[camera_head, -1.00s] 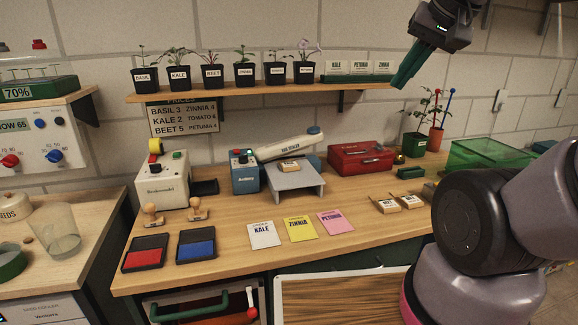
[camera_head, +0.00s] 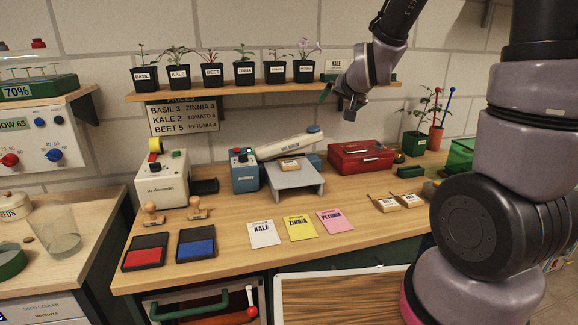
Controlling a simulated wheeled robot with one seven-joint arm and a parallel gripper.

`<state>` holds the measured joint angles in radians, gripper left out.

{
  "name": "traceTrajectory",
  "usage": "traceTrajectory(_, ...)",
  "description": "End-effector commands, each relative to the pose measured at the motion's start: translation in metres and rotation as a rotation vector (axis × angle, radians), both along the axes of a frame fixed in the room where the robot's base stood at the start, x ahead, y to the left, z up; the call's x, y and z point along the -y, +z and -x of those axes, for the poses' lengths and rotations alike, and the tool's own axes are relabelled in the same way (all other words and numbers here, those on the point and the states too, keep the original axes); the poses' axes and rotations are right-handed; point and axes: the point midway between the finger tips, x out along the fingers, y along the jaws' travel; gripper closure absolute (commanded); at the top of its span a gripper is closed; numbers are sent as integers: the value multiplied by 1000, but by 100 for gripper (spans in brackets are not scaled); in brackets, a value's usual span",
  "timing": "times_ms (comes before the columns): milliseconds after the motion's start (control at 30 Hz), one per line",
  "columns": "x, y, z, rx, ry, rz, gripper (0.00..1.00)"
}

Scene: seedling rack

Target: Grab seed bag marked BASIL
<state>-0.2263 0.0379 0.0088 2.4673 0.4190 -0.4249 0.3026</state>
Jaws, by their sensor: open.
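Three flat seed packets lie in a row on the bench: a white one marked KALE (camera_head: 264,233), a yellow one marked ZINNIA (camera_head: 300,228) and a pink one marked PETUNIA (camera_head: 335,221). I see no bag that reads BASIL; the word shows on a black seedling pot (camera_head: 144,75) at the shelf's left end and on the price sign (camera_head: 184,116). Two small tan items (camera_head: 387,204) with white labels lie at the right; their print is too small to read. My gripper (camera_head: 339,99) is open and empty, in front of the shelf's right part, well above the bench.
The wall shelf (camera_head: 240,92) holds several potted seedlings and a card rack, partly hidden by my arm. A red box (camera_head: 360,157), grey stand (camera_head: 294,178), blue machine (camera_head: 245,172) and cream machine (camera_head: 163,182) stand along the bench's back. Ink pads (camera_head: 197,245) are at left.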

Motion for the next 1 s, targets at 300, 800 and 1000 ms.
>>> traceTrajectory(300, -46, -103, -44, 195, 46, 135, 0)
traceTrajectory(800, -105, -207, -17, 422, 246, 323, 0)
traceTrajectory(1000, -111, -212, -41, 432, 252, 326, 0)
